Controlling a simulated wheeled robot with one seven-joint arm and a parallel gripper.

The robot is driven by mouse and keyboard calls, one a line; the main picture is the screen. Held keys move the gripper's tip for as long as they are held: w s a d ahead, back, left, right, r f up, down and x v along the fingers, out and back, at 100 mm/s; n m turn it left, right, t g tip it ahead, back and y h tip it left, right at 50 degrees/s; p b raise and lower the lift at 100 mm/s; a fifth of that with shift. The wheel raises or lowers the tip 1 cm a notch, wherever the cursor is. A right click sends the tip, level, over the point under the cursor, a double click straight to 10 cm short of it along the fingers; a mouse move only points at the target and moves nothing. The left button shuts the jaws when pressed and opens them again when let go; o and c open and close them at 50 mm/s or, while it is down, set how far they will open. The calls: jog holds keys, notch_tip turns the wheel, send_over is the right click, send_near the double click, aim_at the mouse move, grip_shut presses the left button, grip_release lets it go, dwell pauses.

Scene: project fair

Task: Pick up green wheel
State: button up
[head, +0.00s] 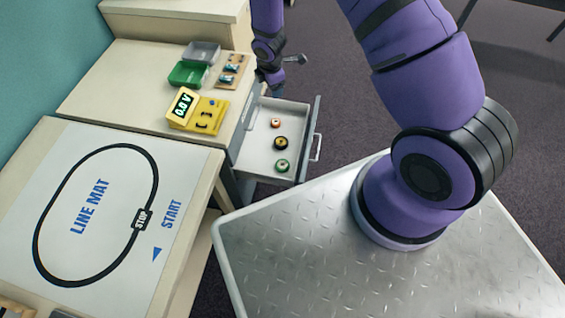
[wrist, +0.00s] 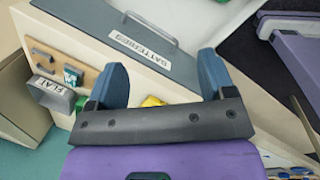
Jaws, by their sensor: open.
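The green wheel (head: 282,166) lies flat in the open drawer (head: 257,147), nearest the front of the head view. A yellow wheel (head: 280,143) and a small orange-red wheel (head: 275,123) lie behind it in a row. My gripper (head: 277,88) is beyond the drawer's far end, partly hidden by my arm. In the wrist view my gripper (wrist: 160,78) is open, with two blue fingers apart and nothing between them. I do not see the green wheel in the wrist view.
A yellow meter (head: 195,110), a green bin (head: 188,74) and a grey bin (head: 203,52) stand on the cabinet top. The wrist view shows a grey surface labelled BATTERIES (wrist: 140,48) with a handle. The line mat (head: 100,210) is at left.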

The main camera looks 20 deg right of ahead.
jog(key=s+f+n+g, duration=0.1)
jog(key=s+f+n, duration=0.25)
jog(key=f, duration=0.85)
jog(key=n+g, duration=0.1)
jog(key=n, duration=0.2)
send_near(283, 163)
jog(key=f, duration=0.3)
jog(key=shift+s+d+y, duration=0.3)
jog(key=shift+y, duration=0.1)
jog(key=shift+w+a+f, duration=0.1)
jog(key=shift+f, duration=3)
jog(key=c, duration=0.7)
